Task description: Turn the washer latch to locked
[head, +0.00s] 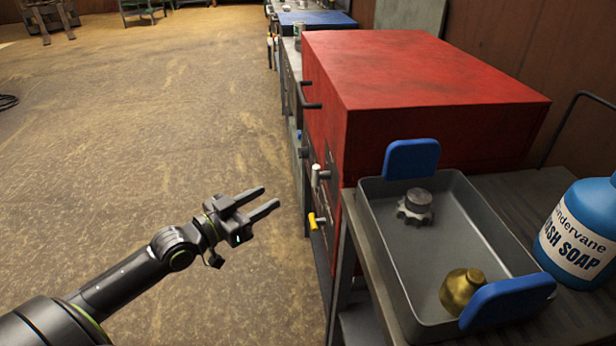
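The red washer (425,75) stands right of centre, its front facing left and seen at a steep angle. A lever with a yellow grip (314,221) sticks out low on that front. A fitting with a pale upright grip (315,176) sits above it. I cannot tell for sure which one is the latch, or read any lock marking. My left gripper (271,197) is open and empty, its fingers pointing right towards the washer front. It is left of both fittings and apart from them. My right gripper is not in view.
A grey tray (375,222) with blue handles stands on a bench at right, holding a grey gear part (415,206) and a brass part (461,290). A blue soap bottle (580,235) stands beside it. A dark bar handle (309,105) juts from the washer.

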